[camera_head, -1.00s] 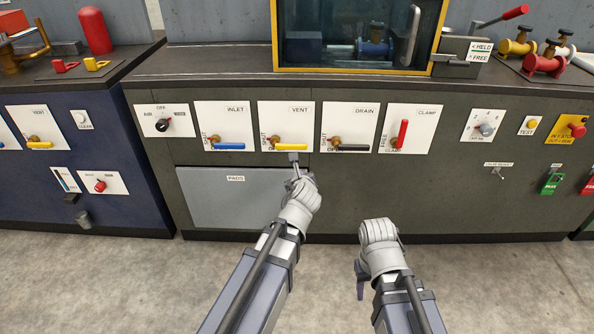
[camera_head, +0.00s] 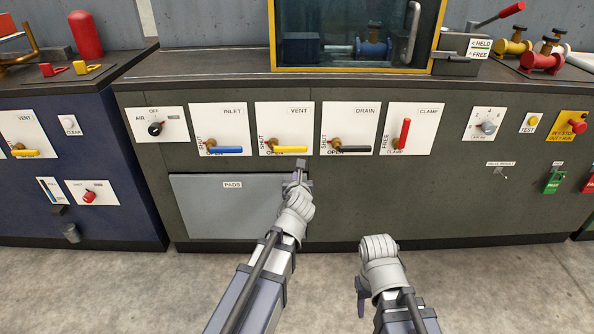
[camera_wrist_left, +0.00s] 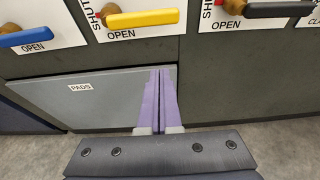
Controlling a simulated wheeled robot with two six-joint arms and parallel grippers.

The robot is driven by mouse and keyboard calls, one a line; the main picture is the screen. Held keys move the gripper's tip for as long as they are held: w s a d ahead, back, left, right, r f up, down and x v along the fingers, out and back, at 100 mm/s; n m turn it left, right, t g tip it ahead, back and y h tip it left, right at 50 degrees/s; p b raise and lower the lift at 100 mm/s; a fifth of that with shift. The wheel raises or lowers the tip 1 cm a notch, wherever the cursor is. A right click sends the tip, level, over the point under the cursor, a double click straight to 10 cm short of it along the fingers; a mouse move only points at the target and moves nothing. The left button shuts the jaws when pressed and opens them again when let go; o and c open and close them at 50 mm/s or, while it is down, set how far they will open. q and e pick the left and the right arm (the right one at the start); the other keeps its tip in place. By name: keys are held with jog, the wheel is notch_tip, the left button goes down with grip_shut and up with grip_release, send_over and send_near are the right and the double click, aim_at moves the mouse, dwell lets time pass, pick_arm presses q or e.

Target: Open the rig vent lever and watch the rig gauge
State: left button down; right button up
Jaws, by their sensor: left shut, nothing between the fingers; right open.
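The vent lever (camera_head: 290,149) is a yellow handle on the white VENT plate of the dark grey bench. It lies horizontal, pointing right, above the word OPEN; the wrist view shows the yellow handle (camera_wrist_left: 140,19) the same way. My left gripper (camera_head: 299,166) is just below the VENT plate, apart from the lever. Its two fingers (camera_wrist_left: 159,100) are together and empty, in front of the PADS panel. My right gripper (camera_head: 362,291) hangs low in front of the bench, open, away from the levers. I can make out no gauge in either view.
The blue INLET lever (camera_head: 224,150) and black DRAIN lever (camera_head: 353,149) flank the vent lever. A red CLAMP lever (camera_head: 404,134) stands upright. A yellow-framed enclosure (camera_head: 358,70) sits on top. A blue bench (camera_head: 115,165) stands left. The floor in front is clear.

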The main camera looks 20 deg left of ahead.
pick_arm(q)
jog(key=b+x, duration=0.3)
jog(key=x, duration=0.6)
jog(key=shift+s+r+p, duration=0.15)
jog(key=shift+r+p, duration=1.85)
jog(key=shift+p, duration=0.25)
jog(key=shift+d, duration=0.15)
